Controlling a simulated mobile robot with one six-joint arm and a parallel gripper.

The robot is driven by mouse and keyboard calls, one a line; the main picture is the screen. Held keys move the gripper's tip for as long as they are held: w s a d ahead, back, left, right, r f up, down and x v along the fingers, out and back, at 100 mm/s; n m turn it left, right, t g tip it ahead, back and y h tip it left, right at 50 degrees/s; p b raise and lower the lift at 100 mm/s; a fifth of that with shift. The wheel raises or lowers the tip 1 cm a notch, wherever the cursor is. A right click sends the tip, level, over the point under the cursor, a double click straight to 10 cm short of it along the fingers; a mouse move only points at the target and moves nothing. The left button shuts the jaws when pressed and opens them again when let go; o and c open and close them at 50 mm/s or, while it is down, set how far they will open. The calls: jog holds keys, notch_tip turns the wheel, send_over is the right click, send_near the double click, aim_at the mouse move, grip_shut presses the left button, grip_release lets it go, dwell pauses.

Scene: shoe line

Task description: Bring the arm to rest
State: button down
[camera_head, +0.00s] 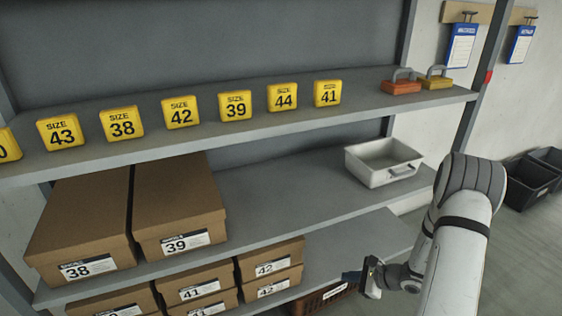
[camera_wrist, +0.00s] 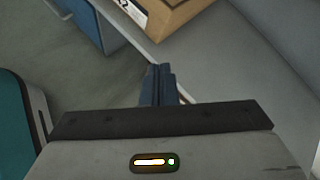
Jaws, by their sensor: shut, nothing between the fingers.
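My gripper (camera_head: 352,277) is at the lower right of the head view, in front of the lower shelf and just right of the boxes marked 42. Its blue fingers point left. In the wrist view the fingers (camera_wrist: 158,84) are together, with nothing seen between them. My white arm (camera_head: 458,225) reaches down from the right side of the head view, bent at its dark grey joint. A cardboard box (camera_wrist: 165,18) shows ahead of the fingers in the wrist view, apart from them.
The shelf rack holds boxes marked 38 (camera_head: 75,235) and 39 (camera_head: 178,210), yellow size signs (camera_head: 236,105) above, and a white tray (camera_head: 383,163) near the arm. A brown crate (camera_head: 325,299) is low below the gripper. Dark bins (camera_head: 528,183) stand on the floor at right.

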jog(key=s+a+r+n+g+p, duration=0.2)
jog(key=s+a+r+n+p, duration=0.15)
jog(key=r, duration=0.65)
jog(key=s+a+r+n+g+h+p, duration=0.1)
jog(key=s+a+r+n+p, duration=0.2)
jog(key=r, duration=0.6)
jog(key=s+a+r+n+g+p, duration=0.25)
jog(key=r+n, duration=0.25)
jog(key=r, duration=0.5)
jog(key=s+d+r+n+t+h+p, duration=0.1)
jog(key=s+r+n+h+p, duration=0.3)
jog(key=s+r, duration=0.3)
jog(key=s+d+r+n+t+h+p, duration=0.1)
jog(key=s+r+n+h+p, duration=0.3)
jog(key=r, duration=1.1)
jog(key=s+n+p, duration=0.1)
jog(key=s+p, duration=0.1)
jog(key=shift+s+d+r+p, duration=0.35)
jog(key=shift+d+p, duration=0.05)
